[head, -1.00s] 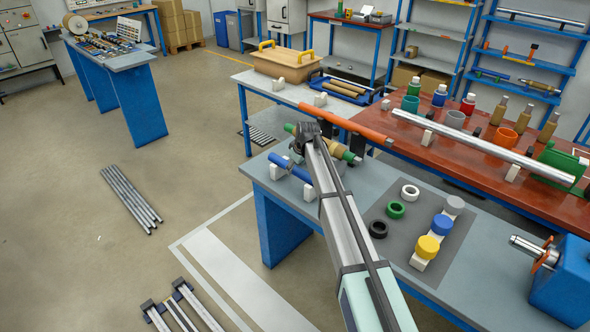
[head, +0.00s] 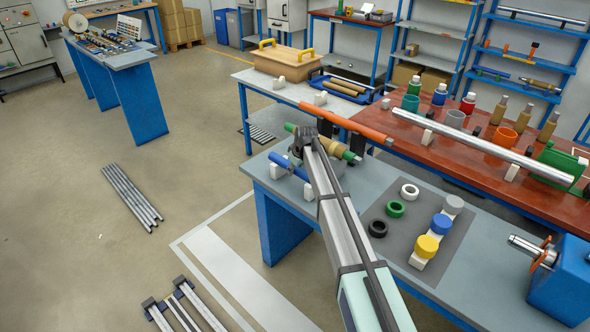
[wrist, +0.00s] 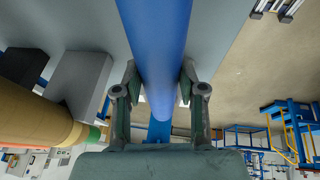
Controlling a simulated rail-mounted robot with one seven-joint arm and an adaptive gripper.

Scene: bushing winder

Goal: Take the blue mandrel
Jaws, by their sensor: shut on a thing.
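The blue mandrel (head: 287,165) lies near the left end of the grey workbench, by white supports (head: 278,170). In the wrist view the blue mandrel (wrist: 155,40) runs between the two fingers of my gripper (wrist: 158,88). My gripper is shut on it, with one finger against each side. In the head view my gripper (head: 297,152) is partly hidden by my arm. I cannot tell whether the mandrel still touches its supports.
A tan and green mandrel (head: 331,146) lies close beside the blue one, also in the wrist view (wrist: 35,118). An orange bar (head: 345,123) lies behind. Rings (head: 396,209) and coloured caps (head: 427,246) occupy the bench (head: 480,262) further right.

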